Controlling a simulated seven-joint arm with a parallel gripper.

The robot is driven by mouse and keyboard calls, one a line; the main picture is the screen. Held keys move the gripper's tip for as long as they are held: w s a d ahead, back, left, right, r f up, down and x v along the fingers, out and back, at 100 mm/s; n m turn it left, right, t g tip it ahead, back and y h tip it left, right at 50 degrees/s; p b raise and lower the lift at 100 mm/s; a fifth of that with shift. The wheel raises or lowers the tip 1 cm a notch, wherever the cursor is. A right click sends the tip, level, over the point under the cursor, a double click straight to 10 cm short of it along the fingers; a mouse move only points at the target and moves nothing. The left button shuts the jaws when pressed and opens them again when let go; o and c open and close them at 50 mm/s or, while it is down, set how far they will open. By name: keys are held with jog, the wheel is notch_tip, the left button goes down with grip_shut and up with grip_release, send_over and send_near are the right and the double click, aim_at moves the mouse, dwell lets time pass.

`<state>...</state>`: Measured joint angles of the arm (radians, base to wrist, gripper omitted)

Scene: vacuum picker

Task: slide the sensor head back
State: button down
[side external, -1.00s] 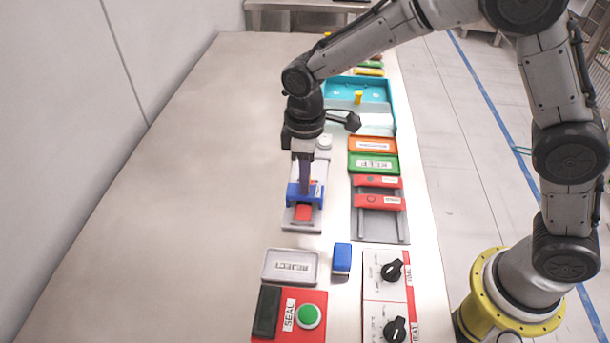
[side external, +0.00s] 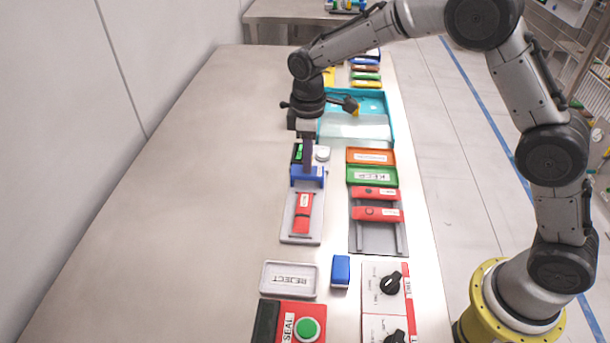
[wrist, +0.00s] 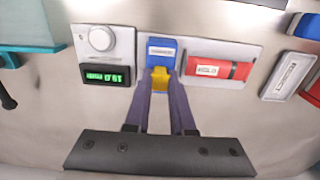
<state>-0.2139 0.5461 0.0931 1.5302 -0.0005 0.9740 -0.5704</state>
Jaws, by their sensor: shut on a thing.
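The blue sensor head (side external: 298,180) sits at the far end of its grey base plate (side external: 291,224) in the side view. In the wrist view, the blue head (wrist: 161,47) carries a yellow grip tab (wrist: 160,84). My gripper (wrist: 160,76) points down and its two fingers are shut on that tab. My gripper also shows in the side view (side external: 308,169). A red labelled piece (side external: 303,212) lies uncovered on the plate, on the near side of the head. It also shows in the wrist view (wrist: 218,69).
Behind the head are a green-lit display (wrist: 104,76) and a round white knob (wrist: 101,39). A green KEEP tray (side external: 371,176) and red handled bars stand at the right. Nearer are a grey REJECT tray (side external: 289,278) and a blue block (side external: 341,270). The table's left side is clear.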

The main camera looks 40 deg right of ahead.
jog(key=shift+w+d+r, duration=0.1)
jog(key=shift+w+d, duration=0.35)
jog(key=shift+w, duration=0.05)
jog(key=c, duration=0.8)
grip_release()
jog(key=shift+o, duration=0.2)
notch_tip(320, 180, up, 14)
